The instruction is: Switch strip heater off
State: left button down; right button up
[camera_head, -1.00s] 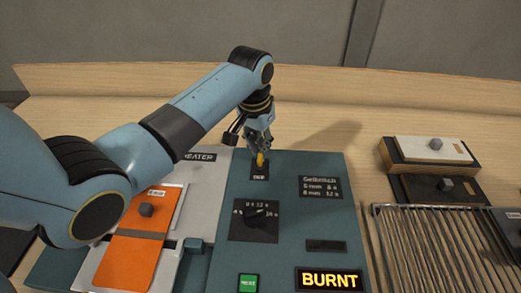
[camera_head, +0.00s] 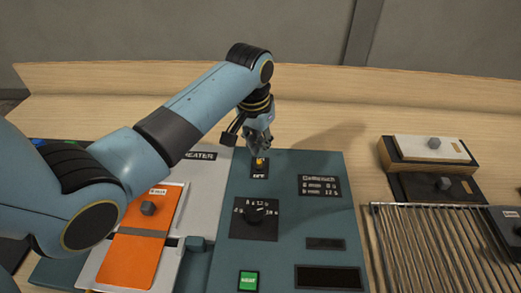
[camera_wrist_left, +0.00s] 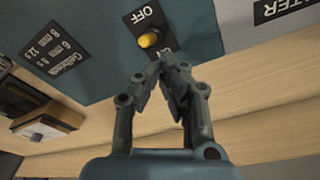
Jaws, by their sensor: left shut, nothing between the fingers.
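The toggle switch (camera_head: 260,162) with a yellow tip sits on a black plate at the far part of the teal console (camera_head: 290,215). In the left wrist view its yellow tip (camera_wrist_left: 150,40) shows clear of the fingers, with OFF readable on the plate. The lower label is partly hidden by the fingers. I cannot tell for sure which way the lever leans. My left gripper (camera_head: 262,150) is shut and empty just beyond and above the switch. It also shows in the left wrist view (camera_wrist_left: 168,68). My right gripper is not in view.
The console has a dial (camera_head: 254,212), a green button (camera_head: 248,281) and a dark display (camera_head: 328,278). An orange sheet (camera_head: 135,255) lies on the light panel at left. A wire rack (camera_head: 425,245) and blocks with knobs (camera_head: 430,150) stand at right.

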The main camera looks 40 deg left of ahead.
pick_arm(q)
jog(key=shift+w+a+r, duration=0.1)
jog(key=shift+w+r, duration=0.05)
jog(key=shift+r, duration=1.3)
jog(key=shift+w+a+r, duration=0.1)
jog(key=shift+r, duration=1.35)
jog(key=shift+s+f, duration=0.1)
